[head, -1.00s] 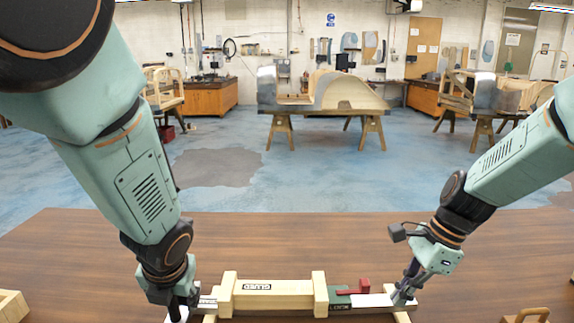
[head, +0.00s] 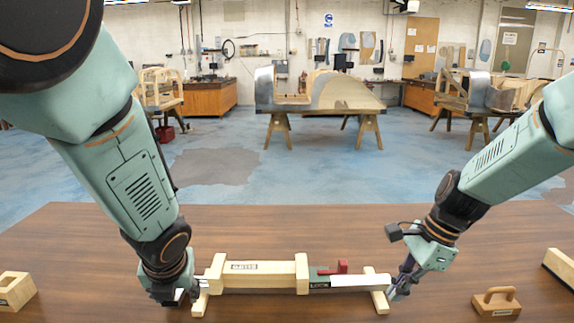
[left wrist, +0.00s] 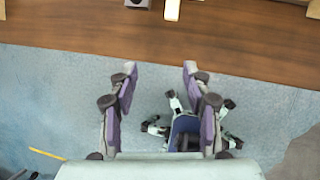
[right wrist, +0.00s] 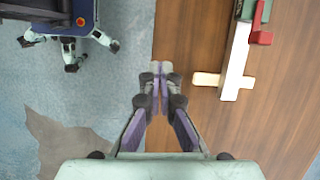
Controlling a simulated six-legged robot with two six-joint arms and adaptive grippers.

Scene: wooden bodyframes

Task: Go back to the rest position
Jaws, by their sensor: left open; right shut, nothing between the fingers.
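My left gripper (head: 183,297) is by the left end of the wooden assembly in the head view. In the left wrist view its fingers (left wrist: 160,72) are spread with nothing between them, over the floor and table edge. My right gripper (head: 396,290) is at the right end of the assembly. In the right wrist view its fingertips (right wrist: 161,72) are together and empty, apart from the white bar (right wrist: 236,62). The assembly has a pale beam (head: 255,276) and a green part with a red handle (head: 342,267).
The assembly lies on a brown table (head: 270,225). A wooden block (head: 15,290) is at the left, and a handled wooden block (head: 497,302) at the right. A long wooden piece (head: 560,267) is at the right edge. The table behind the assembly is clear.

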